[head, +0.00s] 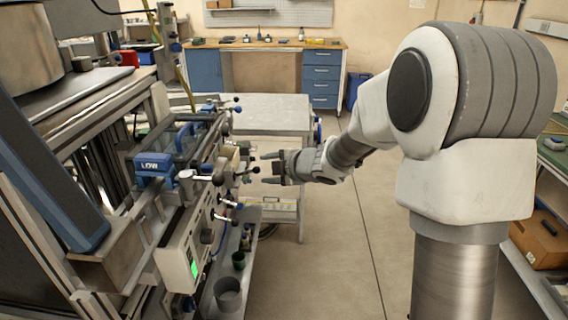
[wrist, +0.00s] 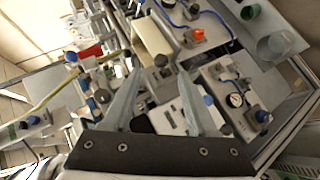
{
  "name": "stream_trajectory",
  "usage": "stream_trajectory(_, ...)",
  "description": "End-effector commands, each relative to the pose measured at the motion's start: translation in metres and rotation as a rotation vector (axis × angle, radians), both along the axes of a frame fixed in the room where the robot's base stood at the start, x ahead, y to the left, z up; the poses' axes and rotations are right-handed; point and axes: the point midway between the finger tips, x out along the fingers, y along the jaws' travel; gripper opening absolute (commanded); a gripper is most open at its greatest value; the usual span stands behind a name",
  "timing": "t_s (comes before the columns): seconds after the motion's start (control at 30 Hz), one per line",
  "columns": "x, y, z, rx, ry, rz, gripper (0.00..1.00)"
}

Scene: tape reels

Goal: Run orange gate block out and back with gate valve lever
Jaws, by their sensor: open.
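My gripper (head: 268,169) is open and empty in front of the machine's lever panel in the head view. Its two fingers (wrist: 157,78) are spread apart in the wrist view. A dark ball knob (wrist: 161,61) shows just beyond and between the fingertips; I cannot tell whether it is on the gate valve lever. Several dark-knobbed levers (head: 207,236) stick out of the panel. A small orange-red part (wrist: 197,35) sits by blue tubing in the wrist view; I cannot tell whether it is the orange gate block. No orange block is clear in the head view.
The machine (head: 160,215) with a lit green display (head: 194,269) fills the left. A gauge (wrist: 236,99) shows in the wrist view. Open floor (head: 335,255) lies right of the machine.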

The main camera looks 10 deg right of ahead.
Motion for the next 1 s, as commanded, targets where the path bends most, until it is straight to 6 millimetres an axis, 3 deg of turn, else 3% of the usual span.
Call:
stream_trajectory(0.03,-0.009,-0.007,0.01,-0.002,-0.002,-0.003,0.58)
stream_trajectory(0.2,-0.035,-0.023,0.026,-0.001,0.0,-0.003,0.58)
stream_trajectory(0.4,-0.052,-0.033,0.035,0.0,-0.001,-0.001,0.58)
stream_trajectory(0.83,-0.055,-0.036,0.037,0.0,0.0,-0.004,0.58)
stream_trajectory(1.0,-0.055,-0.048,0.059,0.003,-0.004,-0.11,0.58)
